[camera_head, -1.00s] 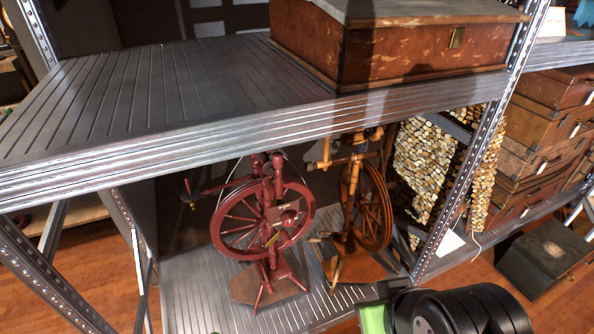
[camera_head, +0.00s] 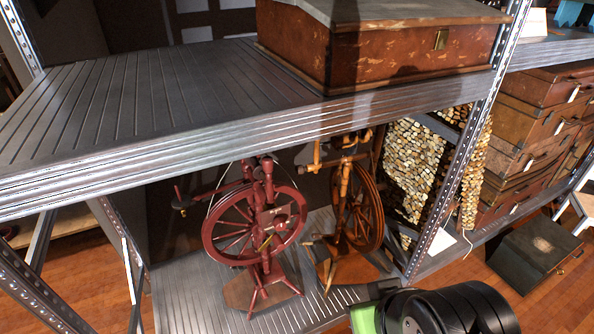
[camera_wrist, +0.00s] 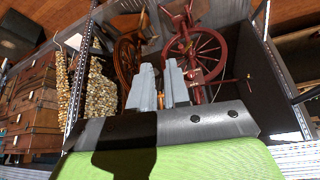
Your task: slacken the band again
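A dark red spinning wheel (camera_head: 247,226) stands upright on the lower metal shelf, under the upper shelf's front edge. It also shows in the wrist view (camera_wrist: 190,47), right of my fingers. A brown spinning wheel (camera_head: 362,208) stands to its right in the head view, and left of it in the wrist view (camera_wrist: 127,60). A thin pale line by the red wheel's rim may be its band; whether it is tight or slack I cannot tell. My gripper (camera_wrist: 160,66) points toward the wheels, its two grey fingers slightly apart and empty. The fingers are out of the head view.
The upper shelf (camera_head: 130,95) overhangs the wheels and carries a worn brown chest (camera_head: 380,55). Perforated posts (camera_head: 445,190) bound the bay. Bead-like strands (camera_head: 412,165) hang at the right. Stacked brown cases (camera_head: 530,130) and a dark green box (camera_head: 537,250) lie further right.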

